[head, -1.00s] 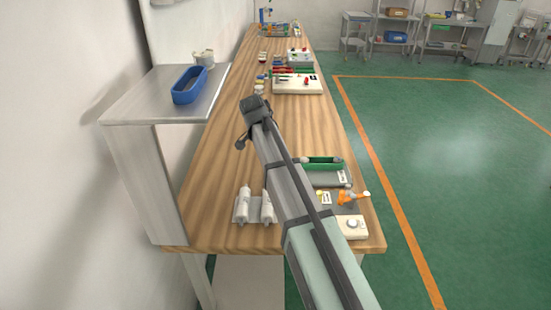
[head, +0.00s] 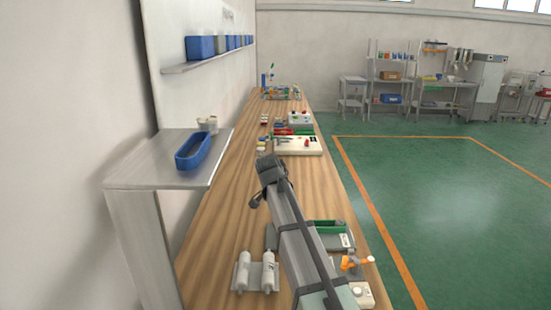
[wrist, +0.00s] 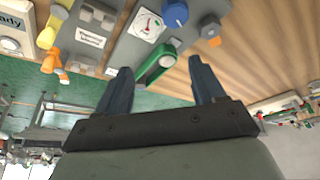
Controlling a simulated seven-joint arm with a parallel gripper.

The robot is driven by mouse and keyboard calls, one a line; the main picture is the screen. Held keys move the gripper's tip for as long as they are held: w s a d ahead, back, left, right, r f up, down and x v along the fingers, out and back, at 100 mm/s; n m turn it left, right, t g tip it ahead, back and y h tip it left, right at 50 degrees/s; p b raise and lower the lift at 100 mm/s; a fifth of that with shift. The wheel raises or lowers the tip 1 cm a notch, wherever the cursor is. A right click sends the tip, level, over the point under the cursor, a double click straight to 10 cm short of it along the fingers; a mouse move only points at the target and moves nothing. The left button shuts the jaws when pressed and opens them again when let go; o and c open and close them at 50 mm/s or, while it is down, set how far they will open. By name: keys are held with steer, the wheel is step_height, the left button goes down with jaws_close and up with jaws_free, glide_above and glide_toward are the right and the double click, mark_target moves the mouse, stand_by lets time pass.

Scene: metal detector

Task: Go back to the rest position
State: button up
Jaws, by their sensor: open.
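My gripper (wrist: 160,66) shows in the wrist view with its two dark fingers apart and nothing between them. Beyond the fingers is a grey panel (wrist: 120,50) with a round gauge (wrist: 148,26), a blue knob (wrist: 175,13) and a green handle (wrist: 158,62). The fingers appear apart from these parts. In the head view my arm reaches from the bottom up over the wooden bench. I cannot make out the fingers there. A grey unit with a green handle (head: 325,227) lies just right of my arm, partly hidden by it.
Two white cylinders on a holder (head: 255,275) stand left of my arm. An orange part (head: 355,262) is at the right. A metal shelf (head: 150,165) with a blue tray (head: 193,150) juts out at the left. A white device (head: 298,146) sits farther along the bench (head: 225,220).

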steer(key=s+d+f+m+g, duration=0.15)
steer(key=d+f, duration=0.35)
steer(key=d, duration=1.2)
steer(key=s+d+f+m, duration=0.15)
steer(key=d+f, duration=0.35)
steer(key=d, duration=1.2)
steer(key=s+d+f+y, duration=0.1)
steer(key=s+d+f, duration=0.45)
steer(key=f, duration=0.35)
steer(key=s+d+f+y, duration=0.1)
steer(key=s+d+f, duration=0.45)
steer(key=f, duration=0.35)
steer(key=s+a+f+y, duration=0.1)
steer(key=s+a+f, duration=0.1)
steer(key=s+f, duration=0.65)
steer(key=s+a+f+n+g+y, duration=0.2)
steer(key=s+a+f+n, duration=0.1)
steer(key=s+a+f, duration=0.8)
steer(key=s+a+f+n+g+h, duration=0.1)
steer(key=s+a+f+n+g, duration=0.2)
steer(key=s+a, duration=0.5)
steer(key=s+a+f+n+g, duration=0.3)
steer(key=s+a+n, duration=0.3)
steer(key=s+a, duration=0.3)
steer(key=s+f, duration=0.1)
steer(key=s, duration=0.3)
steer(key=shift+s+a+h, duration=0.15)
steer(key=shift+a+h, duration=0.15)
steer(key=shift+h, duration=0.1)
